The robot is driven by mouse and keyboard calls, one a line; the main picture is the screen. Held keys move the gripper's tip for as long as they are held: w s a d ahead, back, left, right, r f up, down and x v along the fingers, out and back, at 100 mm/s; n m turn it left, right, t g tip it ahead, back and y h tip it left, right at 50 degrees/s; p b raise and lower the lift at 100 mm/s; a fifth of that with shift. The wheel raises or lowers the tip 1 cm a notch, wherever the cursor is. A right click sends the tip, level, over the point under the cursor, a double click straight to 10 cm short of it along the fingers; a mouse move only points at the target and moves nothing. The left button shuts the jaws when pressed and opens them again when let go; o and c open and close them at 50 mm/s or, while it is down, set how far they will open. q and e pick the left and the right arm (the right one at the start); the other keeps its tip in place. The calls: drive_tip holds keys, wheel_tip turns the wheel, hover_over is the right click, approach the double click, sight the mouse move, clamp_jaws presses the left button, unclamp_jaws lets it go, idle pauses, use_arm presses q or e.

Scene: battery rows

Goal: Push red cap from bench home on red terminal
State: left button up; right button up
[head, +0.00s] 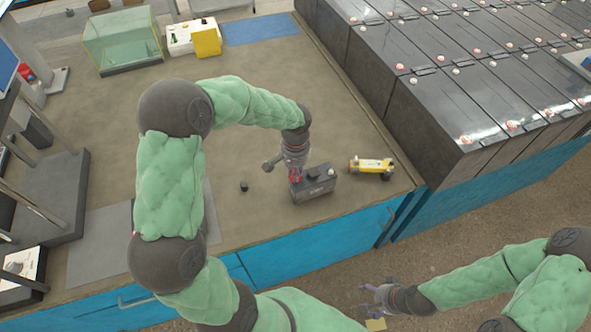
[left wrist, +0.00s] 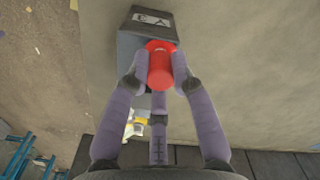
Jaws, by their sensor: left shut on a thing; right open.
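A small dark battery (head: 318,183) stands on the bench near its front edge, with a pale terminal showing on its right end. My left gripper (head: 291,176) is over the battery's left end, shut on the red cap (head: 296,178). In the left wrist view the red cap (left wrist: 160,66) sits between the fingers, overlapping the battery (left wrist: 148,22). The cap hides the red terminal, so I cannot tell whether it is seated or just above. My right gripper (head: 369,299) is open and empty, low in front of the bench.
A small black cap (head: 244,186) lies on the bench left of the battery. A yellow tool (head: 371,166) lies to its right. Rows of large batteries (head: 440,95) fill the right side. A glass box (head: 121,42) stands at the back. The middle bench is clear.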

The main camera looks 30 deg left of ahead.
use_arm(q)
drive_tip(key=shift+f+b, duration=0.35)
drive_tip(key=shift+f, duration=0.15)
idle(0.8)
drive_tip(key=o, duration=1.3)
drive_tip(key=shift+r, duration=0.15)
drive_tip(key=shift+r+p, duration=2.7)
drive_tip(key=shift+r, duration=0.75)
